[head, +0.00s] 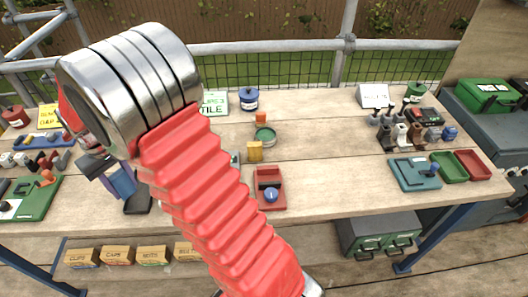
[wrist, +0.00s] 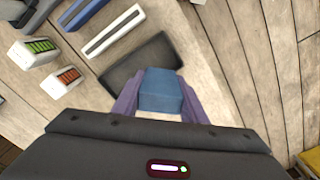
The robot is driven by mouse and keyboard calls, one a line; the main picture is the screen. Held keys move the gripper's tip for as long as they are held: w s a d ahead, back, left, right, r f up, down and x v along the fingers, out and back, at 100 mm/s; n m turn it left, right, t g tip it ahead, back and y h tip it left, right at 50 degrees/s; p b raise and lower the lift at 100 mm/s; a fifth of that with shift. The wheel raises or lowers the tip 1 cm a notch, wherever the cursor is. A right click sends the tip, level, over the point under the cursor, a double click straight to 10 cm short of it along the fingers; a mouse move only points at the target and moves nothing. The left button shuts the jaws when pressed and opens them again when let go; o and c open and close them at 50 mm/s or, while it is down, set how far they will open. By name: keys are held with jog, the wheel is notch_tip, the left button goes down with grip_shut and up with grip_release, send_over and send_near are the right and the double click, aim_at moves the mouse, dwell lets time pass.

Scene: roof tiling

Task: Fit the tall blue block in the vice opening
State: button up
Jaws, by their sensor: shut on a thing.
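My gripper (wrist: 155,108) is shut on the blue block (wrist: 162,88), with its purple fingers on either side of it. In the head view the block (head: 122,182) shows at the left of the bench, partly hidden by my arm. A dark flat rectangular thing (wrist: 132,67) lies just beyond the block in the wrist view; I cannot tell whether the block touches it. A red fixture (head: 270,178) with a dark part and a blue round piece sits near the bench's front middle. I cannot tell for sure which thing is the vice.
A pale slotted bar (wrist: 115,31) and two small light boxes (wrist: 35,50) lie near the block. A green board (head: 35,205) is at the far left. A teal fixture (head: 408,180) and dark red tray (head: 472,163) stand right. Bench between red and teal fixtures is clear.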

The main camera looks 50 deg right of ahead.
jog(key=s+d, duration=0.1)
jog(key=d, duration=0.3)
jog(key=s+d+r+m, duration=0.1)
jog(key=s+d, duration=0.1)
jog(key=d, duration=0.1)
jog(key=s+d+r+m, duration=0.1)
jog(key=s+d, duration=0.1)
jog(key=d, duration=0.2)
jog(key=shift+d+r, duration=0.15)
jog(key=shift+d, duration=0.15)
jog(key=s+d+r+m, duration=0.2)
jog(key=s+d+m, duration=0.1)
jog(key=s+d, duration=0.5)
jog(key=m, duration=0.5)
send_near(269, 170)
jog(key=s+a+r, duration=0.1)
jog(key=a, duration=0.1)
jog(key=shift+s+d+r, duration=0.1)
jog(key=shift+s+r, duration=0.05)
jog(key=shift+f, duration=3.9)
jog(key=shift+f, duration=0.5)
jog(key=o, duration=1.1)
